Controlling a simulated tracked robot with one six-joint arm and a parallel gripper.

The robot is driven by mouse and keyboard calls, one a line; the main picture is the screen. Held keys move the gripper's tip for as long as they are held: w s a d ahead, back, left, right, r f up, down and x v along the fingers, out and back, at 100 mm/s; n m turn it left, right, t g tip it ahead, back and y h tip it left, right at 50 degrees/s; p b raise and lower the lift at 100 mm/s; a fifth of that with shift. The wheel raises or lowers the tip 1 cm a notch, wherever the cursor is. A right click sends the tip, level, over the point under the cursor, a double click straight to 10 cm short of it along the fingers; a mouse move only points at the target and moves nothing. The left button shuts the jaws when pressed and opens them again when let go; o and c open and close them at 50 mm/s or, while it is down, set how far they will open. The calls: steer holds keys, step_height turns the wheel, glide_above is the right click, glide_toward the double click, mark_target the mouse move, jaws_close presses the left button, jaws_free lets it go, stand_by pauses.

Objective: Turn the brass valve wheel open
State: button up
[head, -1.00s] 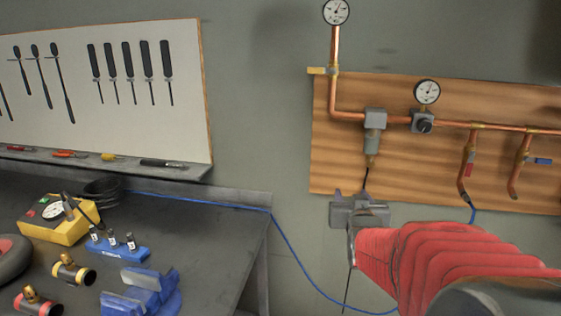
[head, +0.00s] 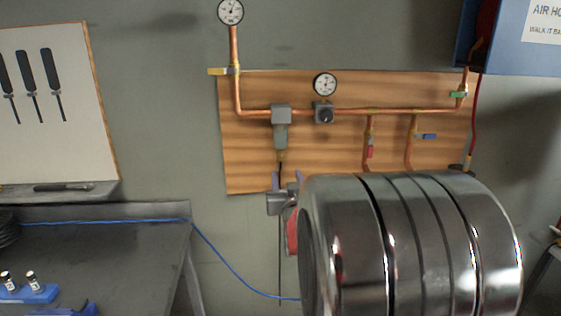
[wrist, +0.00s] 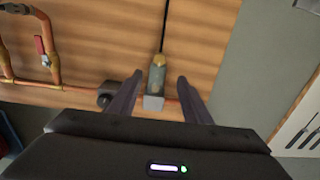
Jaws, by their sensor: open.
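No brass valve wheel can be clearly made out in either view. A yellow lever (head: 217,71) sits on the upright copper pipe at the upper left of the wooden board. My gripper (head: 286,181) is small in the head view, in front of the board's lower edge. In the wrist view my gripper (wrist: 160,76) is open, with its two dark fingers apart and nothing held. A grey filter unit (head: 280,128) with a brass end hangs from the pipe; in the wrist view this filter unit (wrist: 157,78) appears between the fingers, beyond them. My arm hides the board's lower right.
The wooden board (head: 250,160) carries copper pipes, a round gauge (head: 325,84), a dark knob (head: 324,112), a red lever (head: 369,152) and a blue lever (head: 427,136). A blue box (head: 500,45) is at upper right. The workbench (head: 120,255) is at left.

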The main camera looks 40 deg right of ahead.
mark_target(281, 157)
steer(key=x, duration=1.2)
steer(key=shift+w+d, duration=0.15)
steer(key=c, duration=0.9)
steer(key=shift+a, duration=0.3)
steer(key=shift+c, duration=0.6)
steer(key=shift+d, duration=0.2)
